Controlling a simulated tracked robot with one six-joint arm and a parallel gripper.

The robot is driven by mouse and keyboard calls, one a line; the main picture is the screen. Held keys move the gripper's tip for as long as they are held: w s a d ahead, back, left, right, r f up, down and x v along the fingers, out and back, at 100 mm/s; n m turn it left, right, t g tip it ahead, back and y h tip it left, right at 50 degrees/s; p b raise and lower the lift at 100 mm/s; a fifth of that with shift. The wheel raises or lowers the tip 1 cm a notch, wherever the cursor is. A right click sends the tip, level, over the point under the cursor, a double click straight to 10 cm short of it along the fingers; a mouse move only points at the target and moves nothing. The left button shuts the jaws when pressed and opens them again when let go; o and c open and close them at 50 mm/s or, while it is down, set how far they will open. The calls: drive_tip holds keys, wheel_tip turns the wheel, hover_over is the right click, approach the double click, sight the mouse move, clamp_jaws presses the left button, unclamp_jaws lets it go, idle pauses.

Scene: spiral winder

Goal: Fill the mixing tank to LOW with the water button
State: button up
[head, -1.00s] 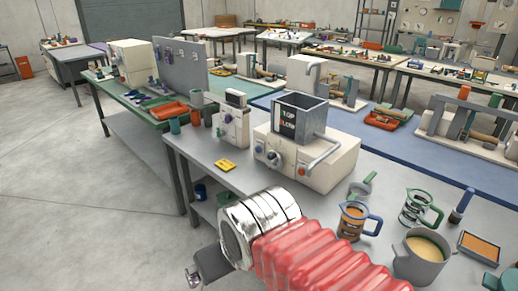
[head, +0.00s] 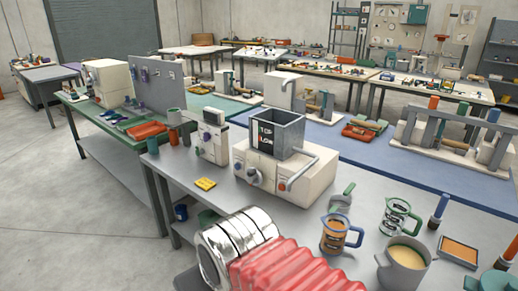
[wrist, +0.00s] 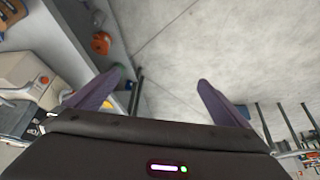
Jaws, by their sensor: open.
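The mixing tank (head: 279,134) is a grey open-topped box on a cream machine (head: 284,178) at the middle of the bench. Its front has a dark panel with TOP and LOW marks. The machine's front carries a blue button, a grey knob (head: 256,177) and an orange button (head: 282,187). I cannot tell which is the water button. A pipe handle curves on its right. In the wrist view, my gripper (wrist: 155,95) is open and empty, its two purple fingers apart over the floor. The machine's edge with an orange button (wrist: 44,80) shows at the left there.
A cream unit (head: 212,137) stands left of the machine, with a yellow block (head: 205,184) in front. An orange-filled jug (head: 340,232), a glass jug (head: 399,219) and a grey pot (head: 404,262) stand at the right. Floor left of the bench is clear.

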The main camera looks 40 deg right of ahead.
drive_tip(key=shift+c, duration=0.6)
clamp_jaws()
idle(0.8)
idle(0.4)
